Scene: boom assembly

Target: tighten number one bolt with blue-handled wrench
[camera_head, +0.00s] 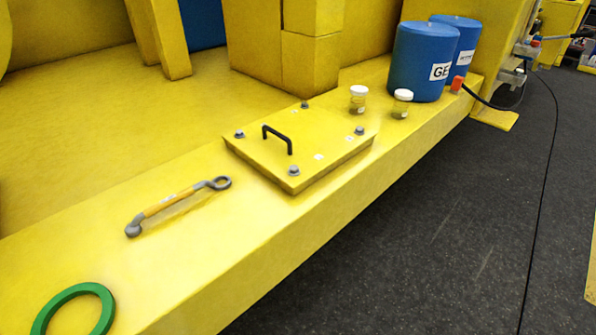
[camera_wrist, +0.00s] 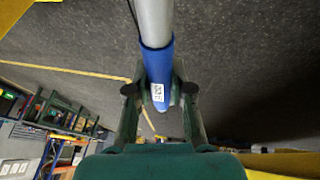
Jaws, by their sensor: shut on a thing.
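My gripper (camera_wrist: 160,88) is shut on the blue handle of the wrench (camera_wrist: 157,65) in the wrist view. The wrench's grey shaft runs up out of the top of that picture, so its working end is hidden. A white label shows on the handle. In the head view, a yellow square plate (camera_head: 325,145) has a grey bolt near each corner: left (camera_head: 239,134), far (camera_head: 304,104), right (camera_head: 360,130) and near (camera_head: 293,170). Small white labels lie on the plate, too small to read, so I cannot tell which is number one. My gripper is outside the head view.
A black handle (camera_head: 278,138) rises from the plate. A yellow-handled wrench (camera_head: 170,205) and a green ring (camera_head: 75,290) lie on the yellow beam (camera_head: 215,235). Two jars (camera_head: 358,97) and blue drums (camera_head: 415,70) stand beyond the plate. Dark floor lies to the right.

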